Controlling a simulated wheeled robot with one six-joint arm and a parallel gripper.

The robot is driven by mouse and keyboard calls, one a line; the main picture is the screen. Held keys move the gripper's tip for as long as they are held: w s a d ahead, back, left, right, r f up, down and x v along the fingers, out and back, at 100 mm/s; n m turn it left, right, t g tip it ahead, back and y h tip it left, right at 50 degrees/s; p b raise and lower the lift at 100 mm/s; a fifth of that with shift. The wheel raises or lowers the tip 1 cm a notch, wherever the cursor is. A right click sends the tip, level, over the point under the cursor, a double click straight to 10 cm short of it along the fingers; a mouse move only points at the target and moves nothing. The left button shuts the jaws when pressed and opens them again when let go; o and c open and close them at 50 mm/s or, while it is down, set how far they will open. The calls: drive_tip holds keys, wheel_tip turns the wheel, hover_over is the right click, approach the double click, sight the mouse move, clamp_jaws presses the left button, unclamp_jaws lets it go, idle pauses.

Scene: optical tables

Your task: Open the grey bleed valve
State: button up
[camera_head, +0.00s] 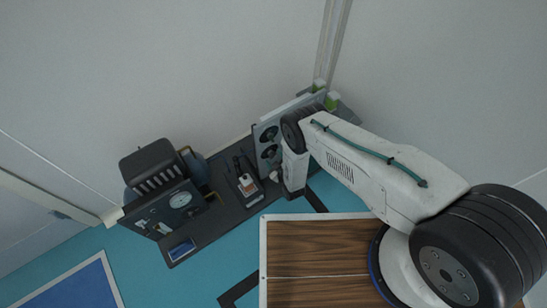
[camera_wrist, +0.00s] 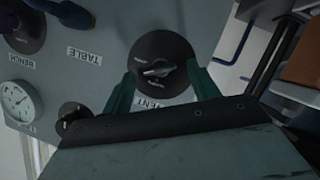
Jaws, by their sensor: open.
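In the wrist view, a round black dial (camera_wrist: 176,52) with a small grey handle (camera_wrist: 158,70) sits on a grey panel (camera_wrist: 110,22), beside an upside-down label reading VENT. No label reading "bleed" is legible; this grey-handled dial is the likeliest match. My gripper (camera_wrist: 163,78) is open, its two green fingers on either side of the handle. Nothing is held, and I cannot tell whether the fingers touch the dial. In the head view the panel (camera_head: 258,133) stands upright, partly hidden behind my arm.
Other black knobs (camera_wrist: 24,28) and a white gauge (camera_wrist: 17,102) share the panel, with labels TABLE and BENCH. In the head view, a dark bench (camera_head: 228,213) carries a second gauge panel (camera_head: 160,210) at left and a small red-and-white device (camera_head: 247,185).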

drive_tip(key=shift+w+a+f, duration=0.25)
drive_tip(key=shift+w, duration=0.4)
drive_tip(key=c, duration=1)
drive_tip(key=shift+w+d+m+g+y, duration=0.1)
drive_tip(key=shift+m+g+y, duration=0.45)
drive_tip(key=shift+m, duration=0.4)
drive_tip(key=shift+d+m+g+y, duration=0.1)
drive_tip(key=shift+m+g+y, duration=0.4)
drive_tip(key=shift+m, duration=0.45)
